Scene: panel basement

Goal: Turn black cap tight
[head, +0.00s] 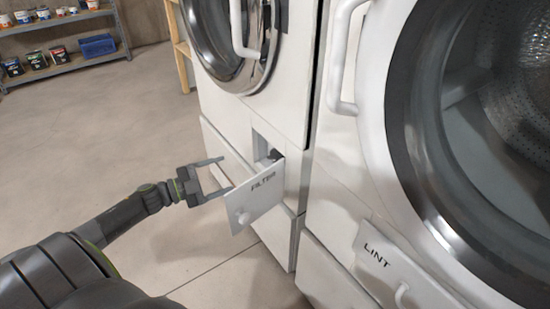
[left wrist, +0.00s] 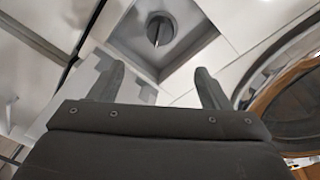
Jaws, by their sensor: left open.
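The black cap (head: 276,155) sits in a recess (left wrist: 122,34) low on the left white machine, partly hidden by the open flap marked FILTER (head: 258,199) in the head view. In the left wrist view the cap (left wrist: 160,28) is round and dark, with a raised ridge across it standing nearly upright. My left gripper (head: 226,175) is open and empty, left of the recess and behind the flap. In the wrist view its fingers (left wrist: 159,70) are spread, apart from the cap, which shows beyond and between them. My right gripper is not in view.
The FILTER flap with its white knob (head: 243,217) juts out close to my left gripper. To the right is another machine with a LINT panel (head: 376,256) and a large round door (head: 420,150). The floor (head: 110,140) at left is clear; a shelf (head: 70,63) stands far back.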

